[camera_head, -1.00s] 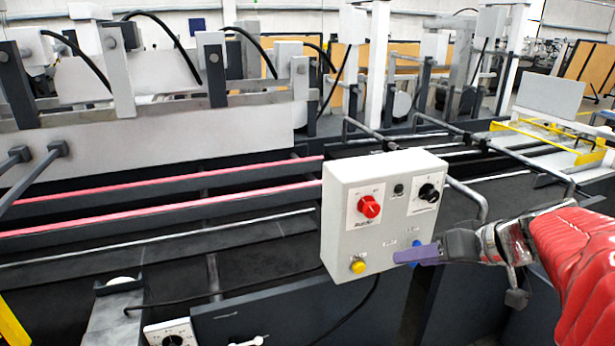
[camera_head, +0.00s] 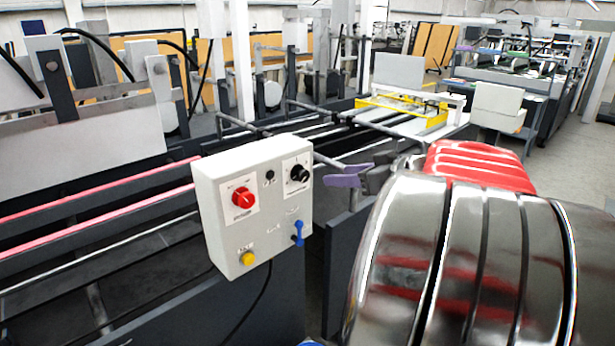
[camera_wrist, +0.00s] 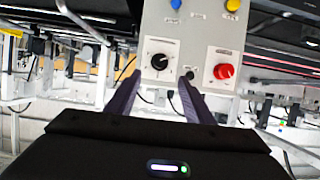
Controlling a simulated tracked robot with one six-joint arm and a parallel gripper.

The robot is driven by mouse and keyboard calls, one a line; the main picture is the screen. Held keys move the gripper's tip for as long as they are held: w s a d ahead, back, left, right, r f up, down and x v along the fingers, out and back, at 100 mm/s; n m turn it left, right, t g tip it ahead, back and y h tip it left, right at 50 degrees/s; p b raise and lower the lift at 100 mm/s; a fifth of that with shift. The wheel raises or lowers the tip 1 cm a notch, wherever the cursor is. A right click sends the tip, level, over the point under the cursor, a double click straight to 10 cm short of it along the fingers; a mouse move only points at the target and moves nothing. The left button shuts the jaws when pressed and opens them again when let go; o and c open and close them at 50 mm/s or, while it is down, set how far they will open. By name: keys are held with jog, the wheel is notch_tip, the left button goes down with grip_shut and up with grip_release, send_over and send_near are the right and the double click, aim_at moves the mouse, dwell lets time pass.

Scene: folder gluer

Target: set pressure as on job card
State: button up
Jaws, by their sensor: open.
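A light grey control box (camera_head: 230,215) stands left of centre in the head view. It carries a black knob (camera_head: 299,173) at upper right, a red knob (camera_head: 243,199) at upper left, a yellow button (camera_head: 248,258) and a blue lever (camera_head: 298,232). My gripper (camera_head: 343,177), with purple fingers, is open to the right of the box, about level with the black knob. In the wrist view the box appears upside down. The labels are unreadable. I see no job card.
Pink-red belts (camera_head: 100,205) and dark machine rails run behind and left of the box. A yellow frame (camera_head: 405,112) and a white table lie beyond my arm. A cable hangs below the box. Grey floor shows at the far right.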

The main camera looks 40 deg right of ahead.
aim_at(306, 176)
jog(key=x, duration=1.3)
jog(key=shift+w+f, duration=0.15)
jog(key=shift+w, duration=0.05)
jog(key=shift+c, duration=0.6)
jog(key=c, duration=0.9)
